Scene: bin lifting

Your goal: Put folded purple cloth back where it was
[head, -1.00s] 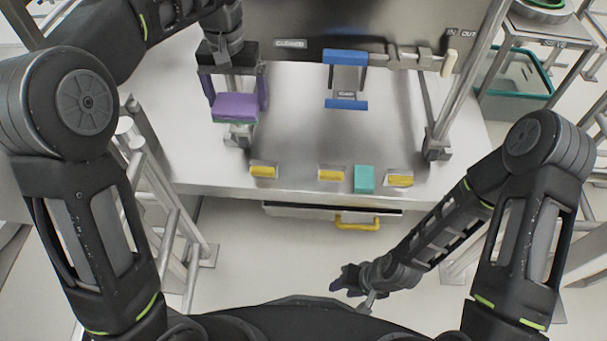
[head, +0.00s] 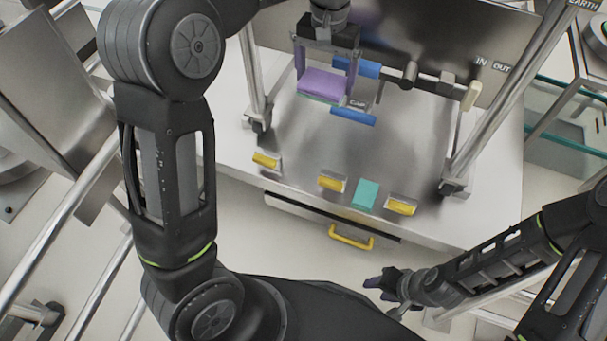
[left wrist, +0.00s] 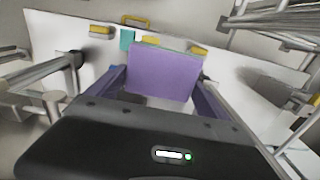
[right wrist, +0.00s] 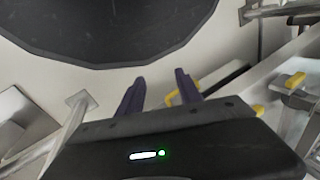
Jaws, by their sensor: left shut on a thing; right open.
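The folded purple cloth (head: 325,80) is held by my left gripper (head: 325,88), with one finger at each side. A thin green layer shows along its lower edge in the head view. The cloth also fills the space between the fingers in the left wrist view (left wrist: 163,72). It appears above the steel worktop, overlapping the left part of a blue-ended grey piece (head: 353,117); I cannot tell if they touch. My right gripper (head: 380,284) is open and empty, low in front of the bench. Its parted purple fingers show in the right wrist view (right wrist: 159,88).
The steel worktop (head: 300,135) has yellow blocks (head: 332,183) in holders and a teal block (head: 366,194) along its front edge. A drawer with a yellow handle (head: 350,237) lies below. Metal posts (head: 505,95) stand at both sides. The worktop's middle is clear.

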